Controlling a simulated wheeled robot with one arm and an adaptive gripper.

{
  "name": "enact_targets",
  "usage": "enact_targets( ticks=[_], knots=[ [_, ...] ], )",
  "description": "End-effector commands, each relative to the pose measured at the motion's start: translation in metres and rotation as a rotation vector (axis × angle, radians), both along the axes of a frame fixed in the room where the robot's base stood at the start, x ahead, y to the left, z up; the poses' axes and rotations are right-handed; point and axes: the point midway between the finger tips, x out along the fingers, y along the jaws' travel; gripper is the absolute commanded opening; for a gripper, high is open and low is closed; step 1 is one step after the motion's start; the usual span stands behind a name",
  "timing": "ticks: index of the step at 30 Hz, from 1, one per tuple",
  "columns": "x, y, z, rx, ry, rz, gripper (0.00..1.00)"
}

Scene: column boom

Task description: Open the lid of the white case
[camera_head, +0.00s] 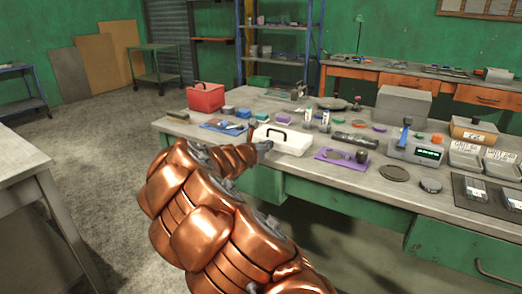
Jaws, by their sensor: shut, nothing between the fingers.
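The white case (291,144) sits on the grey workbench near its front edge, with a dark handle on its top. Its lid looks closed. My copper-coloured arm reaches from the lower part of the picture toward the case. My gripper (265,146) is at the left end of the case, close to its side. It is small in this view, and I cannot tell whether it touches the case. It looks shut, with nothing seen in it.
The workbench (350,190) also holds a red box (206,97) at the back left, a blue mat (222,126) left of the case, and a purple mat (341,159) to its right.

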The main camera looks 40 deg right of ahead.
Motion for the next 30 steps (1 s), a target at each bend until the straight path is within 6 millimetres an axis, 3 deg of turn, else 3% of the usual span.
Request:
enact_targets(
  ticks=[3, 9, 30],
  knots=[
    [0.005, -0.013, 0.013, 0.000, -0.007, -0.001, 0.00],
    [0.008, -0.025, 0.020, 0.000, -0.003, -0.002, 0.00],
    [0.010, -0.027, 0.027, 0.016, 0.003, 0.002, 0.00]
  ],
)
